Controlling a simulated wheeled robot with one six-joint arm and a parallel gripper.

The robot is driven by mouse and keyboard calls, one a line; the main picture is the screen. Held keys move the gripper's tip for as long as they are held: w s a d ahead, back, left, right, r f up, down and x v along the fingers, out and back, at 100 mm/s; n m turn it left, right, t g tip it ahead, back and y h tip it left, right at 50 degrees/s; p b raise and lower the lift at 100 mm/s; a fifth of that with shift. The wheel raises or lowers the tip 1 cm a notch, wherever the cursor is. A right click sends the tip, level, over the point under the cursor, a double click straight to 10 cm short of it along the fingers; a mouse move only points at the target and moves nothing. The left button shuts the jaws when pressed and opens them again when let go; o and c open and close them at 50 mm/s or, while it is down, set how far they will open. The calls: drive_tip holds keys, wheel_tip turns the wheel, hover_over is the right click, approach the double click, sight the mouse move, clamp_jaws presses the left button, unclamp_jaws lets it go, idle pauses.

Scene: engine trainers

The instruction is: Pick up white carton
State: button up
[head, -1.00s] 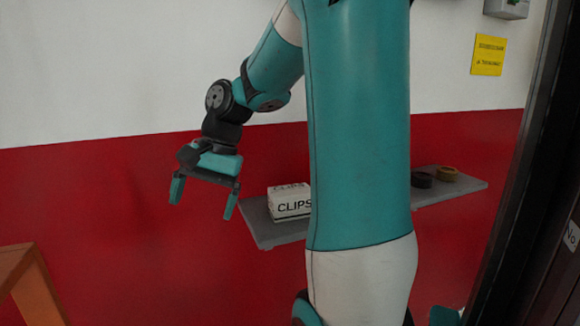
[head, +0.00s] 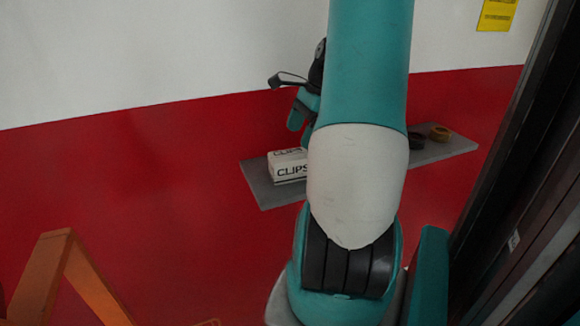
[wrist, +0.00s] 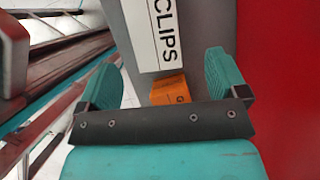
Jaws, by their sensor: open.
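The white carton (head: 287,167), lettered CLIPS in black, sits on the left part of a grey wall shelf (head: 262,194). My arm hides its right end in the head view. In the wrist view the carton (wrist: 152,35) stands at the top, cut off by the frame edge, beyond my fingertips. My gripper (wrist: 167,68) is open and empty, with its two teal fingers wide apart and the carton's near end roughly in line with the gap. In the head view my gripper (head: 303,110) is above the carton, partly hidden by my arm.
An orange box (wrist: 170,90) lies close to the carton's near end, between my fingers in the wrist view. A dark roll (head: 416,141) and a tan roll (head: 439,133) are on the shelf's right part. The red wall (head: 150,170) is behind. An orange frame (head: 62,270) stands lower left.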

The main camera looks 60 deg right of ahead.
sight(292, 155)
drive_tip(key=x, duration=0.2)
drive_tip(key=shift+w+a+f, duration=0.1)
drive_tip(key=shift+a+f, duration=0.05)
drive_tip(key=shift+f, duration=0.25)
drive_tip(key=x, duration=0.2)
drive_tip(key=p+x, duration=0.1)
drive_tip(key=x, duration=0.1)
drive_tip(key=shift+a, duration=0.35)
drive_tip(key=shift+f+p, duration=0.3)
drive_tip(key=shift+f, duration=0.2)
drive_tip(key=c, duration=1.2)
